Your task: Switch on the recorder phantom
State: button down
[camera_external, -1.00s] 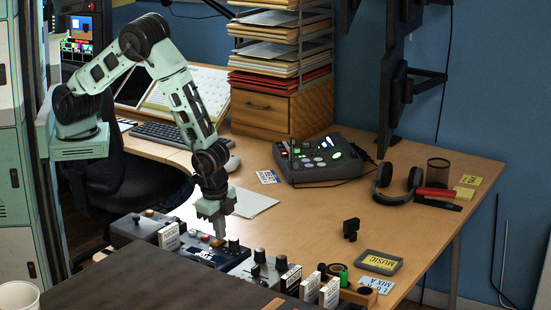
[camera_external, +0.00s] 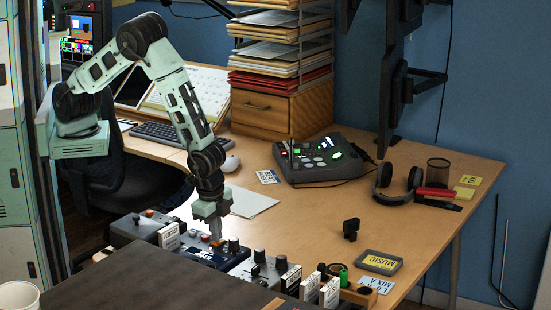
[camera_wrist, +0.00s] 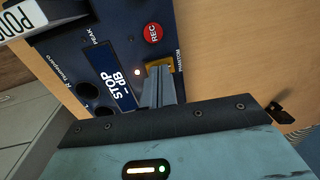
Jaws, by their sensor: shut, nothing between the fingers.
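The recorder (camera_external: 205,254) is a dark blue box in the row of devices along the near edge of the desk. In the wrist view its panel (camera_wrist: 82,47) has a display (camera_wrist: 112,82) reading STOP and dB, a round red REC button (camera_wrist: 153,32), and a small lit lamp (camera_wrist: 137,72). The yellow phantom switch (camera_wrist: 160,63), beside the PHANTOM label, is mostly hidden behind my fingers. My gripper (camera_external: 216,240) is shut and empty, pointing down. Its fingertips (camera_wrist: 157,72) are over the switch; I cannot tell whether they touch it.
A white-labelled box (camera_wrist: 22,18) stands close beside the recorder. A grey mixer (camera_external: 262,268) with knobs is to its right.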

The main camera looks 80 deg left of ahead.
notch_tip(320, 180, up, 14)
jog(key=w+a+p, duration=0.1)
dwell(0.5)
jog(key=shift+w+a, duration=0.1)
jog(key=w+a+r+n, duration=0.2)
jog(key=a, duration=0.7)
jog(key=w+a+r+n, duration=0.2)
jog(key=a+r, duration=0.1)
jog(key=a, duration=0.6)
jog(key=s+a+r+n, duration=0.2)
jog(key=s+a+n, duration=0.1)
jog(key=a, duration=0.5)
jog(key=s+a+r+n, duration=0.1)
jog(key=s+a+n, duration=0.15)
jog(key=a, duration=0.55)
jog(key=s+a+r+n, duration=0.1)
jog(key=s+a+n, duration=0.2)
jog(key=s+a, duration=0.3)
jog(key=s+a+r+n+g, duration=0.1)
jog(key=s+a+n, duration=0.3)
jog(key=s, duration=0.9)
jog(key=a, duration=0.3)
jog(key=shift+s+a+r, duration=0.15)
jog(key=shift+a+r, duration=0.05)
jog(key=shift+r, duration=0.1)
